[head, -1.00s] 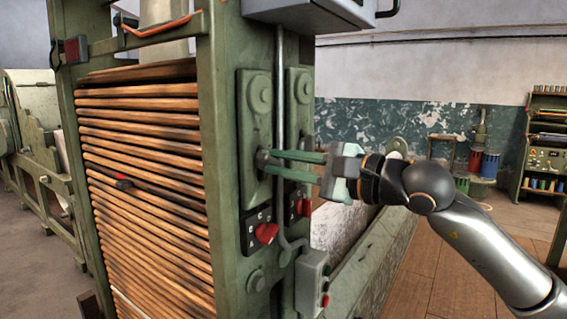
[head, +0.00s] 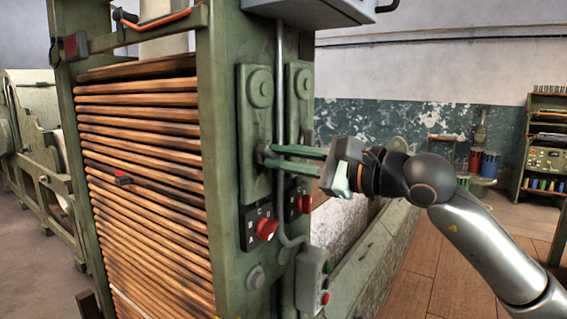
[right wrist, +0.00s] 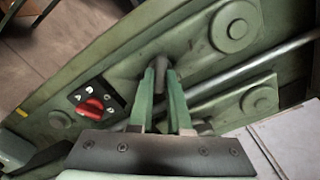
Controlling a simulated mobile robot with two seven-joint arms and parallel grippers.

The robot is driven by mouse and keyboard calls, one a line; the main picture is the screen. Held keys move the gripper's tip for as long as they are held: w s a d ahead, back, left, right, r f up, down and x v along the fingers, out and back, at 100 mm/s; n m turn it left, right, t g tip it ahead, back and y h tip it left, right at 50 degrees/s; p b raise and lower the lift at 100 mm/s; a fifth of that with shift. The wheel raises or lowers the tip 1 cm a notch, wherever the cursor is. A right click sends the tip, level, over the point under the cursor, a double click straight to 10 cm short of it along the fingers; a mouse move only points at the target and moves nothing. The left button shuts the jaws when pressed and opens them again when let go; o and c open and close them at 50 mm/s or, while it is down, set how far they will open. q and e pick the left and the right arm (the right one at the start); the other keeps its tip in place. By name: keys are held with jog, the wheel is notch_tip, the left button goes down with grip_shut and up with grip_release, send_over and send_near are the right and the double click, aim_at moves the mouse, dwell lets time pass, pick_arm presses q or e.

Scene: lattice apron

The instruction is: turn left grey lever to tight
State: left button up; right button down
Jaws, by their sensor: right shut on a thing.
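The left grey lever (head: 262,149) is a short, small stub on the left green plate of the machine's post. It also shows in the right wrist view (right wrist: 160,64), between the tips of the two green fingers. My right gripper (head: 268,157) is shut on it, reaching in from the right. The gripper also shows in the right wrist view (right wrist: 161,72). The fingers hide most of the lever, and I cannot read any tight mark. My left gripper is not in view.
A second green plate (head: 299,85) stands just right, with a vertical grey pipe (head: 280,80) between the plates. Red knobs (head: 266,229) sit below. A grey switch box (head: 312,268) hangs lower down. Wooden slats (head: 150,200) fill the left.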

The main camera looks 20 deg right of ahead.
pick_arm(q)
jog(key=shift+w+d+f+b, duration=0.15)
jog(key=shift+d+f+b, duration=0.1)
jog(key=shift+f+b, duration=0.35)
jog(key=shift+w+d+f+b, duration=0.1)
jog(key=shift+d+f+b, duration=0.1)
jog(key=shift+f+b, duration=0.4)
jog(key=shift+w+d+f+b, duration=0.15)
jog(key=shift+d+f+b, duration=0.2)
jog(key=shift+b, duration=0.45)
pick_arm(e)
jog(key=shift+m, duration=5.2)
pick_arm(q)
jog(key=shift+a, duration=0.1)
pick_arm(e)
jog(key=shift+m, duration=0.3)
jog(key=c, duration=1.1)
grip_release()
jog(key=shift+c, duration=0.2)
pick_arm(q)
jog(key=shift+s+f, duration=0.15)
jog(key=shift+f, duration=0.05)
pick_arm(e)
jog(key=shift+o, duration=1.4)
